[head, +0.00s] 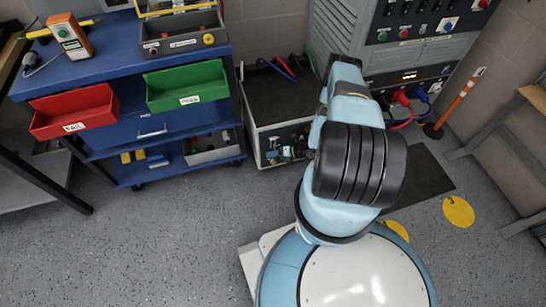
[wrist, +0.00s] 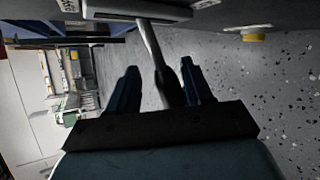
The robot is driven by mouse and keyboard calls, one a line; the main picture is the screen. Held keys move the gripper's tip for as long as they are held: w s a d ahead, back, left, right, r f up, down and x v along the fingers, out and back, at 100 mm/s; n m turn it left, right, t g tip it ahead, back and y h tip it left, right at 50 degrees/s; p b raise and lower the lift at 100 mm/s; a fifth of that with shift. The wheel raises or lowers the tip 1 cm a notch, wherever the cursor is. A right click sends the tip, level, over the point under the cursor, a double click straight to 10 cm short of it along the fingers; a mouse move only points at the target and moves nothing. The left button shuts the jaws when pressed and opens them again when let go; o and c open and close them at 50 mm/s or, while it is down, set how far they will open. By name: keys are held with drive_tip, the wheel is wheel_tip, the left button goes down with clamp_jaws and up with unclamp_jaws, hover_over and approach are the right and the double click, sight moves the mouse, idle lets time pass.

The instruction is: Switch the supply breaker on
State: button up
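In the wrist view my gripper (wrist: 160,68) is open, its two dark fingers apart. A grey handle with a dark end (wrist: 152,45) reaches down from a grey box (wrist: 135,11) at the top and lies between the fingers, nearer the right one. A gap shows on its left side; contact on the right cannot be told. It looks like the breaker lever, but its on or off position cannot be read. In the head view the grey cabinet (head: 332,28) stands behind my arm, which hides my gripper and the lever.
The cabinet has a control panel (head: 425,20) and a lit display (head: 408,77). Red and blue plugs (head: 402,97) hang below it. An orange post (head: 458,103) stands right.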

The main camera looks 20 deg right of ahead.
drive_tip(key=shift+s+a, duration=0.1)
drive_tip(key=shift+s, duration=0.05)
drive_tip(key=v, duration=1.3)
drive_tip(key=shift+d+r, duration=0.2)
drive_tip(key=shift+d, duration=0.15)
